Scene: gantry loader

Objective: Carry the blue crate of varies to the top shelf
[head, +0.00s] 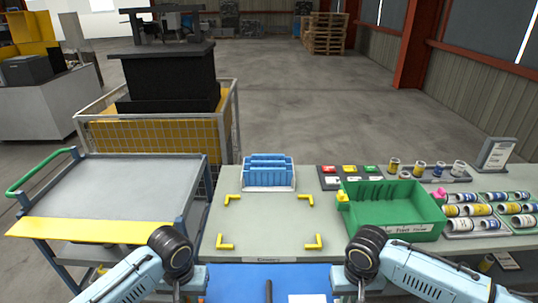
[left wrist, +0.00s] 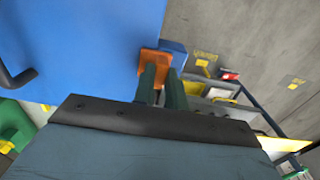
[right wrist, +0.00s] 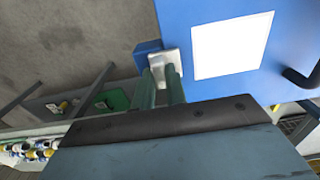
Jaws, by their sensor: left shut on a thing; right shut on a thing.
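The blue crate (head: 237,284) shows at the bottom middle of the head view, in front of the table edge, with a dark handle and a white label on its flat blue face. It fills much of the left wrist view (left wrist: 85,45) and the upper right of the right wrist view (right wrist: 185,20). My left gripper (left wrist: 160,78) is shut on an orange grip at one side of the crate. My right gripper (right wrist: 165,80) is shut on a white grip at the other side. The crate's contents and underside are hidden. I cannot make out which surface is the top shelf.
The table (head: 265,222) ahead has a clear area between yellow corner marks. A blue rack (head: 268,170) stands behind them, a green bin (head: 395,225) to the right, with several small rolls beyond. A grey cart (head: 115,190) with a yellow front edge stands left.

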